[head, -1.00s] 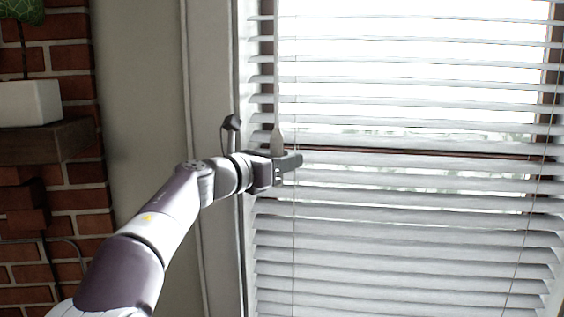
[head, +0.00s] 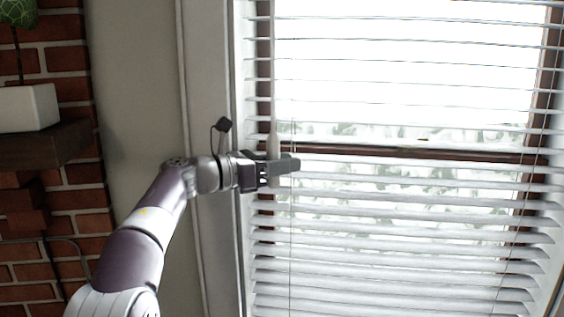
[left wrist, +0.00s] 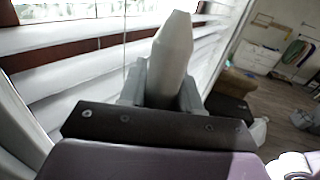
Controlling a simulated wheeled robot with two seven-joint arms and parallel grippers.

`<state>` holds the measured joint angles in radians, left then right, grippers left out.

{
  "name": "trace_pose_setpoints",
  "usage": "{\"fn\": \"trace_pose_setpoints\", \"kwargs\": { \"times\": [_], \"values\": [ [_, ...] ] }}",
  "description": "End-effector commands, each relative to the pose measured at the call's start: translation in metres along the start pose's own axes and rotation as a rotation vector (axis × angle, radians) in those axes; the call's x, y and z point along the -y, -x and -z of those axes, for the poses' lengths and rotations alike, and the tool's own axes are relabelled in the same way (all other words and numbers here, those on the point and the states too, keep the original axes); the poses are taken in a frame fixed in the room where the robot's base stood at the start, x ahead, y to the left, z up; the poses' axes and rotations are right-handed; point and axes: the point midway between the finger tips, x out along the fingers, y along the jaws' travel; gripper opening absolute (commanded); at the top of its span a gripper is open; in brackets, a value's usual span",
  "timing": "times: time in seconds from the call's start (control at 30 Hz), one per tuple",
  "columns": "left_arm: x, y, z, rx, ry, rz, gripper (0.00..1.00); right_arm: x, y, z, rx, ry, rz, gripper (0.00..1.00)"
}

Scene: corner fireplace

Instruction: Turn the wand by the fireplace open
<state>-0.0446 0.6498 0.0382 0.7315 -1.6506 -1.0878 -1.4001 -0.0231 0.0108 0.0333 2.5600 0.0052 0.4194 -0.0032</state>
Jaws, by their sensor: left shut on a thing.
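The blind's wand (head: 273,142) hangs upright in front of the left edge of the window blind (head: 400,205), by the brick wall's side. My left gripper (head: 280,167) is shut on the wand's lower end. In the left wrist view the wand's thick pale tip (left wrist: 171,55) stands between my left gripper's fingers (left wrist: 163,88). The blind is lowered and its slats are tilted open, with bright light and foliage showing between them. My right gripper is in neither view.
A brick fireplace wall (head: 70,100) with a dark mantel (head: 45,145) and a white planter (head: 28,108) is at the left. The window trim (head: 212,75) runs close beside my left gripper. The wrist view shows open floor (left wrist: 285,115) at the right.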

Motion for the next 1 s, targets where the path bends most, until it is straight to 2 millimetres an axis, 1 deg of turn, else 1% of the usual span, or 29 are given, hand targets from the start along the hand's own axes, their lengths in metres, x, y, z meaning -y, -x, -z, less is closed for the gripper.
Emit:
{"fn": "trace_pose_setpoints", "kwargs": {
  "times": [0.13,0.17,0.2,0.47,0.57,0.67,0.8,0.9,1.0],
  "values": [
    [0.0,0.0,0.0,0.001,0.0,0.0,0.02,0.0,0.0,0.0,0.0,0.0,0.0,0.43],
    [0.0,0.0,0.0,0.001,0.0,-0.001,0.42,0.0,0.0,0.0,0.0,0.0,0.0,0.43],
    [0.0,0.0,0.0,0.001,0.0,-0.001,0.53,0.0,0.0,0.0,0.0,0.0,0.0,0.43],
    [0.0,0.0,0.0,0.0,0.0,-0.001,0.53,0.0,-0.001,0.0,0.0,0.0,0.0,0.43],
    [0.0,0.008,0.003,0.0,-0.001,-0.002,0.53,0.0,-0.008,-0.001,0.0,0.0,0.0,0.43],
    [-0.001,0.03,0.007,0.001,-0.002,-0.004,0.53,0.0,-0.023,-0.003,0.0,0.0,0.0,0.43],
    [-0.001,0.07,0.007,0.001,-0.002,-0.006,0.53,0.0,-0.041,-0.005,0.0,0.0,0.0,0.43],
    [-0.001,0.095,0.005,0.0,-0.001,-0.005,0.53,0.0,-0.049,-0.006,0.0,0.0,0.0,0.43],
    [-0.001,0.113,0.004,0.0,-0.001,-0.004,0.53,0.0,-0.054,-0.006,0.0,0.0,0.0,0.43]
  ]
}}
